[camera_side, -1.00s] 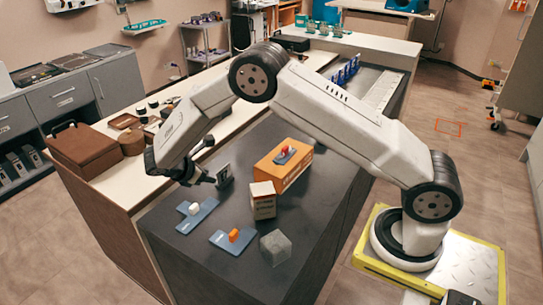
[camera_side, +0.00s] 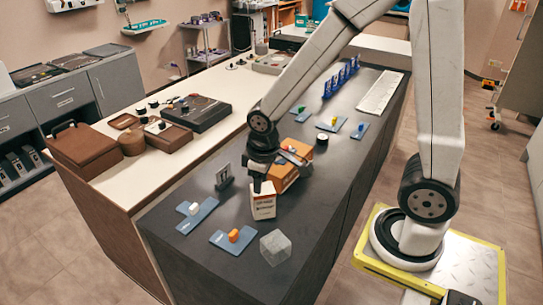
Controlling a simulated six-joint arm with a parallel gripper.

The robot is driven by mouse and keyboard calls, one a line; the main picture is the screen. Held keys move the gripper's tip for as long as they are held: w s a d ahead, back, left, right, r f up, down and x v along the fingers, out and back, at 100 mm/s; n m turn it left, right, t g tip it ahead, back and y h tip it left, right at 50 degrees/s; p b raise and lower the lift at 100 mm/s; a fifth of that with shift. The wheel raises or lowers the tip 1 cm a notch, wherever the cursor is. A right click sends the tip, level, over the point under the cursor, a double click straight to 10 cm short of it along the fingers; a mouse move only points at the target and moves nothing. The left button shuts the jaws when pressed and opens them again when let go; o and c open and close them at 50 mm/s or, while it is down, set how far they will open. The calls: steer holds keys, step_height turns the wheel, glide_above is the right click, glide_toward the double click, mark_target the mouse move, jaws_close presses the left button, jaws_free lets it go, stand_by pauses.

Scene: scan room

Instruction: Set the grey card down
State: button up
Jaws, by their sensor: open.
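A small dark grey upright piece (camera_side: 223,178), which looks like the grey card, stands on the dark worktop (camera_side: 190,262) left of the boxes. My gripper (camera_side: 277,174) is open, to the right of the card and apart from it. It is over the small white-and-orange box (camera_side: 263,207) and in front of the orange box (camera_side: 283,180). One dark finger reaches down by the small box's top; I cannot tell if it touches. The gripper hides part of the orange box.
Blue plates with a white peg (camera_side: 183,226) and an orange peg (camera_side: 219,241) lie at the front. A grey translucent cube (camera_side: 275,248) sits to their right. Farther back are more blue plates (camera_side: 331,125), a black round piece (camera_side: 321,139) and a row of blue pieces (camera_side: 341,77).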

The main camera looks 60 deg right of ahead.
steer(key=shift+s+r+m+t+y, duration=0.15)
steer(key=shift+s+m+t, duration=0.15)
steer(key=shift+s+m, duration=0.6)
steer(key=shift+s+r+m+t+y, duration=0.15)
steer(key=shift+s+m+t, duration=0.25)
steer(key=shift+s, duration=0.75)
